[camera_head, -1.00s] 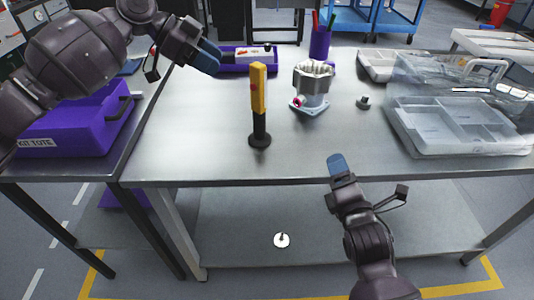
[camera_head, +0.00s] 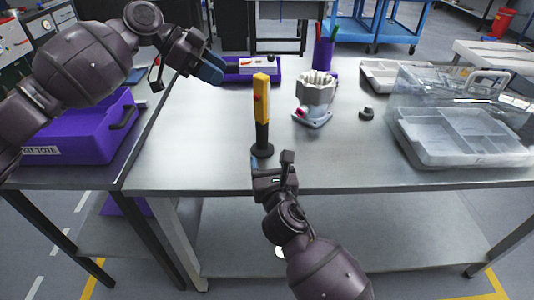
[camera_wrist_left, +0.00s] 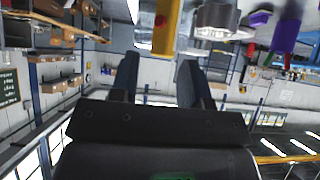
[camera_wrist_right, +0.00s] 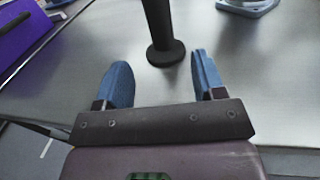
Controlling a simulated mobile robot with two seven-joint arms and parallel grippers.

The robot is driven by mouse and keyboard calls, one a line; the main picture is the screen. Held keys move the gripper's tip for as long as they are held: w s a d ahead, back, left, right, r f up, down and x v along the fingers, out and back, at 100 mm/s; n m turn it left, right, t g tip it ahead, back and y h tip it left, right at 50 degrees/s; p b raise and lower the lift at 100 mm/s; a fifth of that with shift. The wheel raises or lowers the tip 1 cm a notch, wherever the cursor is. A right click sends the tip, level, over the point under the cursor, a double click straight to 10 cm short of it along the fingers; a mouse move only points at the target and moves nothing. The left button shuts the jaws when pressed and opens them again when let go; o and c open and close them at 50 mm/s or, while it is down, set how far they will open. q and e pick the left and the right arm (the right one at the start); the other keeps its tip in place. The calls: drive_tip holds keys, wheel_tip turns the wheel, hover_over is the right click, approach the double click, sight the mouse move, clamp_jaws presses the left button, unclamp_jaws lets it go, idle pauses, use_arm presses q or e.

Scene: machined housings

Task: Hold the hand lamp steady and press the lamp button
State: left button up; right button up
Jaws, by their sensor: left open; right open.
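The hand lamp (camera_head: 261,102) stands upright on the metal table, with a yellow body, a black handle and a round black base. A small red button (camera_head: 256,97) shows on the left side of its yellow body. My left gripper (camera_head: 214,70) is open and empty, above the table to the upper left of the lamp. The left wrist view shows the yellow body (camera_wrist_left: 166,28) and a red spot beyond the fingers. My right gripper (camera_head: 265,165) is open and low at the table's front edge. In the right wrist view the black lamp base (camera_wrist_right: 166,52) stands just beyond the open fingers (camera_wrist_right: 160,85).
A machined housing (camera_head: 314,95) stands right of the lamp, with a small dark part (camera_head: 366,113) beside it. A clear divided case (camera_head: 450,135) lies at the right. A purple tray (camera_head: 238,76) and a pen cup (camera_head: 323,54) stand behind. A purple kit tote (camera_head: 85,132) is at left.

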sight(263, 141)
drive_tip(key=w, duration=0.3)
drive_tip(key=w+a, duration=0.1)
drive_tip(key=w, duration=0.6)
drive_tip(key=shift+w+a, duration=0.2)
drive_tip(key=shift+a, duration=0.15)
drive_tip(key=c, duration=1.1)
use_arm(q)
clamp_jaws()
idle(0.7)
